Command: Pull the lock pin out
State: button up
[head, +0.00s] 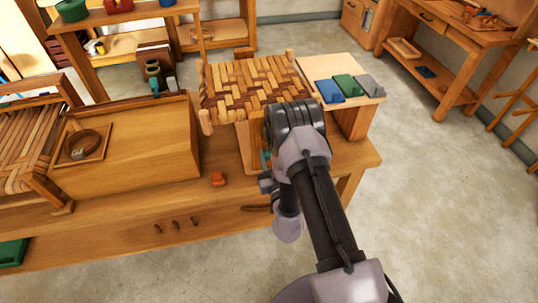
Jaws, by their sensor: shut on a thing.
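A small stool with a woven bark seat (255,85) in tan and dark brown strips stands on the workbench. My arm reaches over the bench's front edge, and its bent elbow covers the seat's near right corner. My gripper (266,162) is low beside the wooden upright under the seat, mostly hidden by my own arm. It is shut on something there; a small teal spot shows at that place. I cannot make out the lock pin's shape or whether it is still seated.
A wooden box (135,150) with a coiled strip in a tray stands left of the stool. Blue, green and grey blocks (348,87) lie on a pale board at right. A small orange-red object (218,179) lies near the bench's front edge.

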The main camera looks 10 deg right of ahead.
grip_shut()
dwell(1.0)
